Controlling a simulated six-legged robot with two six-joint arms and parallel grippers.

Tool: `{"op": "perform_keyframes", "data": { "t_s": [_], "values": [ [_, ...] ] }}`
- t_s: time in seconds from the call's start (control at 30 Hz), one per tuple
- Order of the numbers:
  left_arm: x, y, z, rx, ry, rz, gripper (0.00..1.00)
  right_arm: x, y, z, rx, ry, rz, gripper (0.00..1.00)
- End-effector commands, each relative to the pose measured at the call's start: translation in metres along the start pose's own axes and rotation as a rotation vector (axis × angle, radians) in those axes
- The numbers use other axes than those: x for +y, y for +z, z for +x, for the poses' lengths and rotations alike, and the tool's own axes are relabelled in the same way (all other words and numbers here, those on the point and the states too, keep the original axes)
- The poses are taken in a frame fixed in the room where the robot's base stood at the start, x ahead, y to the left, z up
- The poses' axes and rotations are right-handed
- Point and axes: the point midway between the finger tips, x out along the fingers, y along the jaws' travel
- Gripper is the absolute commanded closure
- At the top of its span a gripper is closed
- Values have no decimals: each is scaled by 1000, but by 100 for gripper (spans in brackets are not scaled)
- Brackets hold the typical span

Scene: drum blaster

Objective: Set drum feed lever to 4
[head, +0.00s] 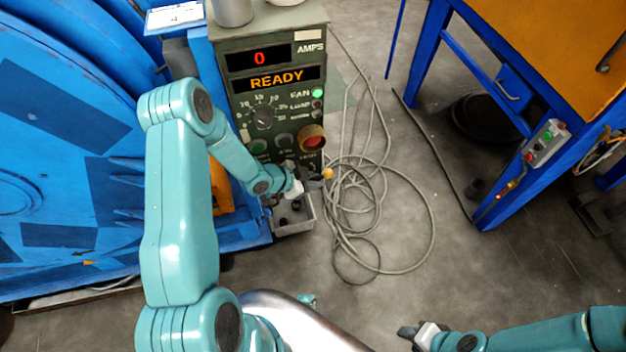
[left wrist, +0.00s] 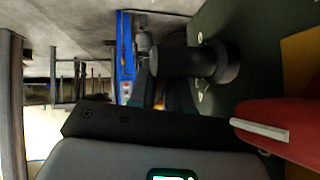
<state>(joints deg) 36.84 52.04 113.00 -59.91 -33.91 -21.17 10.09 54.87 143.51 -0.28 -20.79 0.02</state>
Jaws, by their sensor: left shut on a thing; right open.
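The green control cabinet (head: 232,98) stands left of centre in the head view, showing a red 0 and READY. My left gripper (head: 314,180) is shut at this knob, though the jaws hide most of the lever. The lever's scale cannot be read. In the left wrist view a dark finger lies beside a black round knob (left wrist: 200,62) on the green panel, with a red part (left wrist: 280,130) at the right. My right gripper (head: 410,333) is open and empty at the bottom.
A round red button (head: 312,138) and a dial (head: 262,117) sit above the left gripper. Coiled cables (head: 385,262) lie on the floor to the right. A blue-legged bench (head: 490,185) stands further right; a big blue drum (head: 60,150) fills the left.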

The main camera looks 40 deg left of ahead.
Motion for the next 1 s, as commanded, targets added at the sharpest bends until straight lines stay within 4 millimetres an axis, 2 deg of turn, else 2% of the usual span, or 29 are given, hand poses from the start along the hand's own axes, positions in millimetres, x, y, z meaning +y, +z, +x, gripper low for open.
{"op": "perform_keyframes", "data": {
  "t_s": [0.67, 0.7, 0.73, 0.77, 1.0],
  "values": [
    [-1, -1, -3, 61, -6, -14, 100, 2, 0, 5, 0, 0, 0, 57],
    [-1, -1, -3, 60, -6, -13, 76, 2, 0, 5, 0, 0, 0, 57],
    [-1, -1, -3, 60, -6, -13, 66, 2, 0, 5, 0, 0, 0, 57],
    [-1, -1, -3, 60, -6, -13, 61, 2, 0, 5, 0, 0, 0, 57],
    [-1, -1, -3, 61, -4, -12, 61, 2, 0, 5, 0, 0, 0, 57]
  ]
}}
